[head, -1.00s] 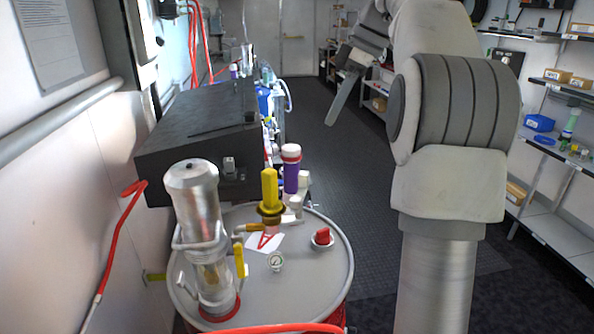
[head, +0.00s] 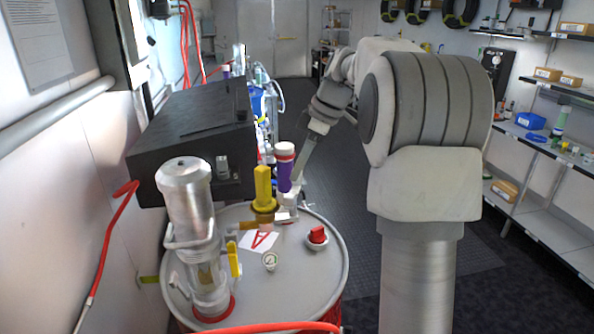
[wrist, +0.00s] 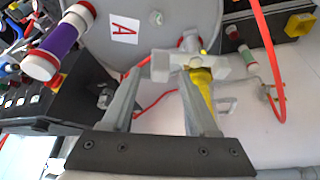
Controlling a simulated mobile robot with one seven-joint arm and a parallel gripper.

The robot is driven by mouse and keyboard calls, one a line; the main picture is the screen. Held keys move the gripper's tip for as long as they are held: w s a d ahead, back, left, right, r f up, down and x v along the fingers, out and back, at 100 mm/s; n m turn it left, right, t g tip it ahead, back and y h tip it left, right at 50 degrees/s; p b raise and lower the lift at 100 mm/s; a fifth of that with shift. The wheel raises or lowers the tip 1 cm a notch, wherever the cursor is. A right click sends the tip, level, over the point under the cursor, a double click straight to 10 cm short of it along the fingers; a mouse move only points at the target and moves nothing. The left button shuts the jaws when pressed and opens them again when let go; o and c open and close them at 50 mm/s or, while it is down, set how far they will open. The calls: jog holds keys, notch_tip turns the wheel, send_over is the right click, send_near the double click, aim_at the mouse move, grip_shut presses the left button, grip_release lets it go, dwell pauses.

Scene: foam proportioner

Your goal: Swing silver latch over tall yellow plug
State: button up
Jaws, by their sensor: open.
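The tall yellow plug (head: 263,188) stands upright on the grey drum lid. A yellow part, seemingly this plug, shows beyond my right finger in the wrist view (wrist: 201,88). A pale silver-grey fitting with a crossbar (wrist: 190,64) lies just past my fingertips; I cannot tell whether it is the latch. A small silver catch (head: 222,166) is on the black box front. My gripper (head: 297,181) is open, low beside the purple cylinder, right of the plug. In the wrist view its fingers (wrist: 160,82) are apart with nothing clearly held; contact with the fitting is unclear.
The purple cylinder with a red band (head: 284,168) stands close to my fingers. The black box (head: 190,135) is behind the drum lid (head: 325,270). Open floor lies right.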

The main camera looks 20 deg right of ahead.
jog(key=shift+x, duration=1)
grip_shut()
